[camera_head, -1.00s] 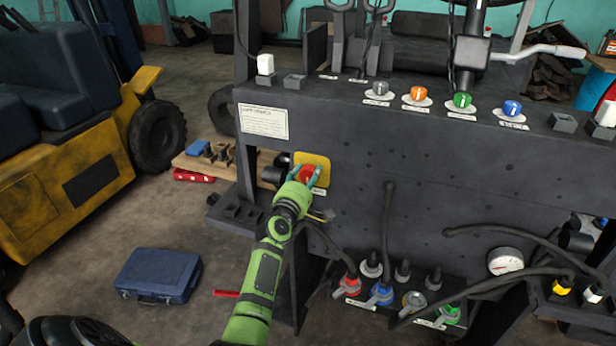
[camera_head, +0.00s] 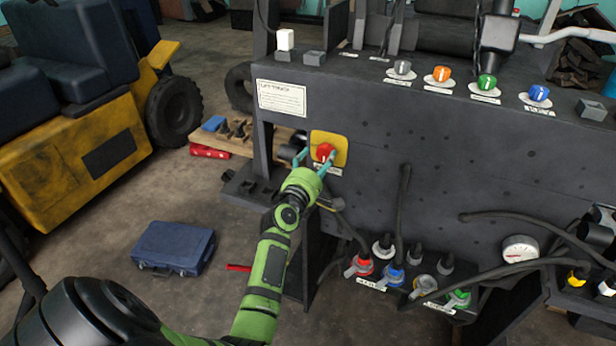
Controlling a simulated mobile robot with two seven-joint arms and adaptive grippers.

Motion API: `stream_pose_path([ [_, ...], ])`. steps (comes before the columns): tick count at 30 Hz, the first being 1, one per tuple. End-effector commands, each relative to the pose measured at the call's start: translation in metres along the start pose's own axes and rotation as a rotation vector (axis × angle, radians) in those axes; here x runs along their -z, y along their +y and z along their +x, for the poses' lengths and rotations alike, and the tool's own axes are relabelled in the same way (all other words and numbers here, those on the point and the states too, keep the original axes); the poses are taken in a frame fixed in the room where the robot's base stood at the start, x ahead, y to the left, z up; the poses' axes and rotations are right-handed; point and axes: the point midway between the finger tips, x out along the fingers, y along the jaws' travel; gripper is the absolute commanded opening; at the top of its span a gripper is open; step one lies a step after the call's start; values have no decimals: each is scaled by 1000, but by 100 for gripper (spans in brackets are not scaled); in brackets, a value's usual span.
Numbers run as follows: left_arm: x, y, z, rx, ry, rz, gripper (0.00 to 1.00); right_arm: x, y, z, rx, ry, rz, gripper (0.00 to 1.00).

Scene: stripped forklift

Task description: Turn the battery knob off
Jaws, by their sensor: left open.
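The battery knob (camera_head: 325,151) is red and sits on a yellow plate (camera_head: 341,146) on the front of the dark panel (camera_head: 440,150). A small white label lies below the plate. My left gripper (camera_head: 313,163) is green with teal fingers. It is open just below and in front of the knob, with one finger to the left of the knob and one at its lower right. I cannot tell whether the fingers touch the knob. My right gripper is not in view.
Grey, orange, green and blue knobs (camera_head: 540,93) line the panel's top ledge. Colored connectors (camera_head: 391,273) with black cables and a gauge (camera_head: 520,249) sit low on the panel. A blue case (camera_head: 173,248) lies on the floor, and a yellow forklift (camera_head: 80,160) stands at left.

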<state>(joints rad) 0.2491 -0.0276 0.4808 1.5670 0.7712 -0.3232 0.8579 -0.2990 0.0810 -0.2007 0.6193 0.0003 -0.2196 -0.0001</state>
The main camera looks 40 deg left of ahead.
Motion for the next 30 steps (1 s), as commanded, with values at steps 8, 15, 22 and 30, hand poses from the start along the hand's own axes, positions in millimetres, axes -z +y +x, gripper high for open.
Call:
stream_pose_path([
  [8, 1, 0, -57, 0, 2, 1, 74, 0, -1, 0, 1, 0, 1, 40],
  [15, 1, 1, -82, -2, 2, 0, 74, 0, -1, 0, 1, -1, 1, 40],
  [22, 1, 1, -84, -2, 2, 0, 74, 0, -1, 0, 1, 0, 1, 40],
  [30, 1, 1, -84, -2, 2, 0, 74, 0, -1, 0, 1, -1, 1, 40],
])
